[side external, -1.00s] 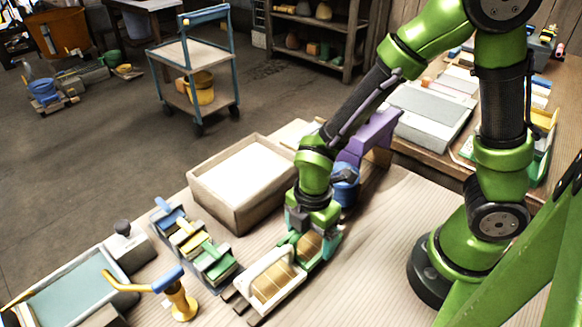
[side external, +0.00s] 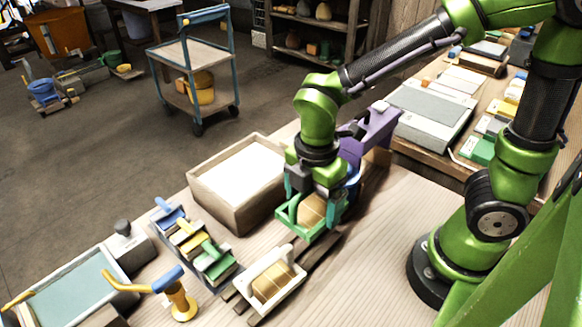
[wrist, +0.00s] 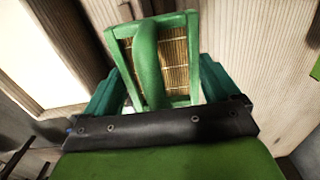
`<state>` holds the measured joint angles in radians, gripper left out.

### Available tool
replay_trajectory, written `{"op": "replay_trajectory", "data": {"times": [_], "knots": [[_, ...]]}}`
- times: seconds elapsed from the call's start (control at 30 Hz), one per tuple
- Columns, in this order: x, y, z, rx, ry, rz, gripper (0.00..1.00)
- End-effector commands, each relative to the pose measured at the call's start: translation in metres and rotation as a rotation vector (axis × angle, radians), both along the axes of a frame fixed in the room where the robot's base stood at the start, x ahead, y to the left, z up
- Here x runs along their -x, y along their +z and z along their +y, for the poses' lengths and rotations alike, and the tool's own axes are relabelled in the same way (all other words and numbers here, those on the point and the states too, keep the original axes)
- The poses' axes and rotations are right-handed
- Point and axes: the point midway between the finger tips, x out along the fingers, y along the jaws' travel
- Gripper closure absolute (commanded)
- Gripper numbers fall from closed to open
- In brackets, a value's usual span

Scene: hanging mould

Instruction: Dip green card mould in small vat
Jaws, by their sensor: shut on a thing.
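My gripper (side external: 311,193) is shut on the green card mould (side external: 288,221), a green frame with a tan slatted screen, and holds it raised above the table. In the wrist view the mould's green handle (wrist: 150,65) arches over the screen between my teal fingers (wrist: 160,88). A wooden vat (side external: 228,216) with white contents stands just left of the held mould in the side view. Its wall also shows at the left of the wrist view (wrist: 72,50). A larger-looking tray (side external: 45,318) with teal contents sits at the lower left; I cannot tell which is called small.
A white-framed mould (side external: 287,292) rests on dark wooden rails (side external: 325,246) below the held one. A rack of coloured handled pieces (side external: 197,240) and a yellow tool with a blue top (side external: 181,300) stand left of it. A purple stand (side external: 372,133) is behind my gripper.

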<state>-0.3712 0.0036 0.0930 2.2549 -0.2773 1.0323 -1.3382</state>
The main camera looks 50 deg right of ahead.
Motion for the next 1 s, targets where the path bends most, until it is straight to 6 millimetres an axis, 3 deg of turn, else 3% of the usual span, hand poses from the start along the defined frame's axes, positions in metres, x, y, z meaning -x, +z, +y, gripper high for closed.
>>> {"op": "replay_trajectory", "data": {"times": [0.17,0.27,0.5,0.7,0.83,1.0], "knots": [[-0.013,0.003,0.002,-0.004,-0.027,0.003,0.41],[-0.037,0.009,0.004,-0.010,-0.078,0.006,0.41],[-0.126,0.024,-0.004,-0.017,-0.275,0.014,0.41],[-0.184,0.030,-0.018,-0.008,-0.408,0.009,0.41],[-0.205,0.032,-0.025,-0.002,-0.457,0.004,0.41],[-0.214,0.031,-0.028,0.001,-0.481,0.002,0.41]]}}
